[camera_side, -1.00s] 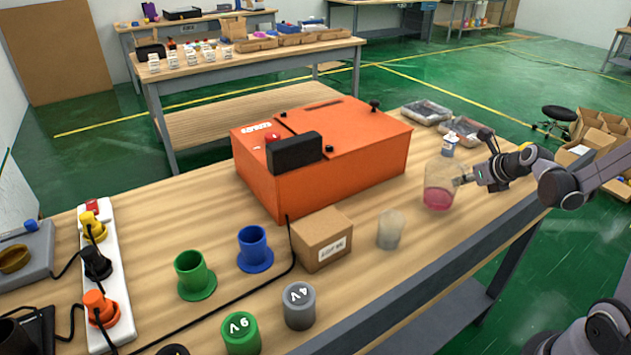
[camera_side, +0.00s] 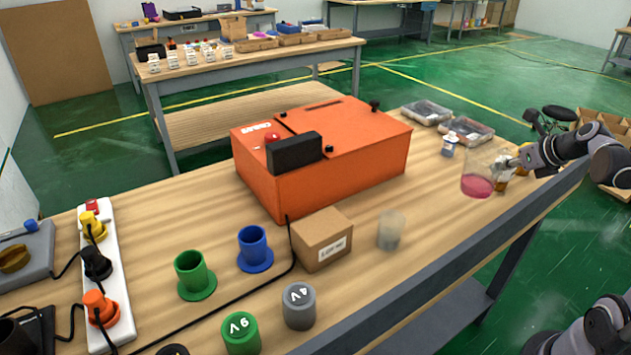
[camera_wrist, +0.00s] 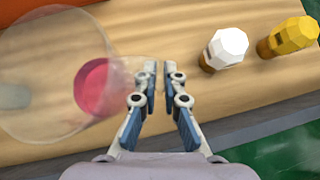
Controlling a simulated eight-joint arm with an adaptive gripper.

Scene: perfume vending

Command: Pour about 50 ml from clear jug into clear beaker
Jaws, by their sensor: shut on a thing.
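The clear jug (camera_side: 479,176) holds pink liquid in its lower part and is near the right end of the table, apparently just above it. My gripper (camera_side: 508,163) is shut on the jug's right side. In the wrist view, the jug (camera_wrist: 55,60) fills the left side, with the pink liquid showing beside my gripper's fingers (camera_wrist: 157,85). The clear beaker (camera_side: 391,230) stands upright on the table to the left and nearer the camera, apart from the jug, and looks empty. In the wrist view, a pale shape at the left edge may be the beaker.
An orange machine (camera_side: 340,165) stands left of the jug. A cardboard box (camera_side: 321,240) is beside the beaker. A small white bottle (camera_side: 449,145) stands behind the jug; white-capped (camera_wrist: 228,47) and yellow-capped (camera_wrist: 294,36) bottles show in the wrist view. Table between jug and beaker is clear.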

